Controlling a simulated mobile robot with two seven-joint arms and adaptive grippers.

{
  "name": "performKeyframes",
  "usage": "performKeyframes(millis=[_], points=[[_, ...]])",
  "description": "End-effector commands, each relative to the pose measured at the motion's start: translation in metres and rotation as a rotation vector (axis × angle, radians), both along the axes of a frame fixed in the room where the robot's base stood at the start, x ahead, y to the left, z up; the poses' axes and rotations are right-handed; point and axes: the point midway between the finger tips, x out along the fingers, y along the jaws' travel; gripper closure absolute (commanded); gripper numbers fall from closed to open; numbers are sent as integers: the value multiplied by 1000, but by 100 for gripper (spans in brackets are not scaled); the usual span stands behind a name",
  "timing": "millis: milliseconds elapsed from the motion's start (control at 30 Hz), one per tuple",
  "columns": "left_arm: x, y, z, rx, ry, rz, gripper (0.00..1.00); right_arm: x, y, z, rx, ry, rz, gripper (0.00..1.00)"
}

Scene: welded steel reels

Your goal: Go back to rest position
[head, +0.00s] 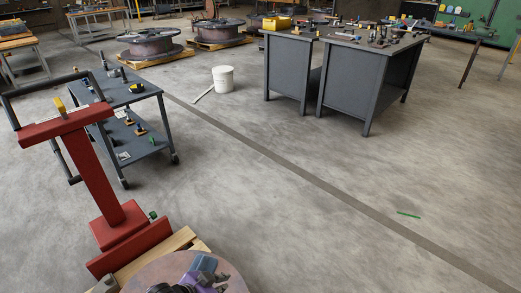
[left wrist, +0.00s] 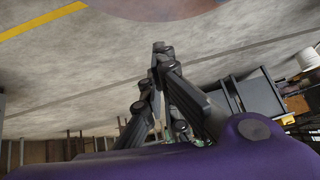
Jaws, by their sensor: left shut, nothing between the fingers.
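My left gripper (head: 168,287) shows at the bottom edge of the head view, partly cut off, with a purple arm part beside it. It is over a round brown steel reel (head: 232,272), which lies on wooden boards. In the left wrist view, the black fingers of my left gripper (left wrist: 160,48) come together at the tips with nothing held. The brown rim of a reel (left wrist: 155,8) shows at the top of that view. My right gripper is not in view.
A red steel stand (head: 97,175) rises left of the reel. Behind it are a grey wheeled cart (head: 150,90), a white bucket (head: 223,79) and dark workbenches (head: 345,90). More reels (head: 150,42) lie on pallets at the back. The floor at right is clear, except for a small green strip (head: 408,214).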

Motion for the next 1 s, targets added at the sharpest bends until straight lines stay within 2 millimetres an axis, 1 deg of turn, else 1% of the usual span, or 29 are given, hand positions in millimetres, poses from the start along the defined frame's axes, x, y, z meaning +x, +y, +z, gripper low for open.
performKeyframes(millis=[33, 133, 233, 300, 367, 433, 567, 600, 667, 700, 767, 800, 967, 1000], points=[[-14, -9, 0, -38, -22, 18, 100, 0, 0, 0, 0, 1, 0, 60], [-39, -20, 1, -95, -64, 62, 100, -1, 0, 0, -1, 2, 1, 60], [-70, -22, 1, -142, -95, 127, 100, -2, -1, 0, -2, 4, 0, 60], [-93, -18, 0, -165, -110, 182, 100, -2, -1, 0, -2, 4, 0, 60], [-113, -11, 0, -176, -119, 233, 100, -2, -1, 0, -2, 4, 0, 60], [-138, -1, -2, -181, -122, 296, 100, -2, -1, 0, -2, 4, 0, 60], [-189, 25, -6, -163, -107, 417, 100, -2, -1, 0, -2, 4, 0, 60], [-206, 33, -8, -152, -95, 453, 100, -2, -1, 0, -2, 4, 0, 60], [-231, 46, -11, -133, -75, 505, 100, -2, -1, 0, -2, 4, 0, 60], [-249, 54, -14, -119, -57, 539, 100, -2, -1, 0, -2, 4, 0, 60], [-276, 64, -19, -98, -23, 585, 100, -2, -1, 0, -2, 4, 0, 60], [-295, 70, -22, -87, 3, 616, 100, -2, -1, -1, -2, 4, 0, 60], [-366, 83, -35, -46, 112, 695, 100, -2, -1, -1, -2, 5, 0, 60], [-357, 82, -21, -54, 98, 689, 100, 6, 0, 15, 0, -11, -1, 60]])
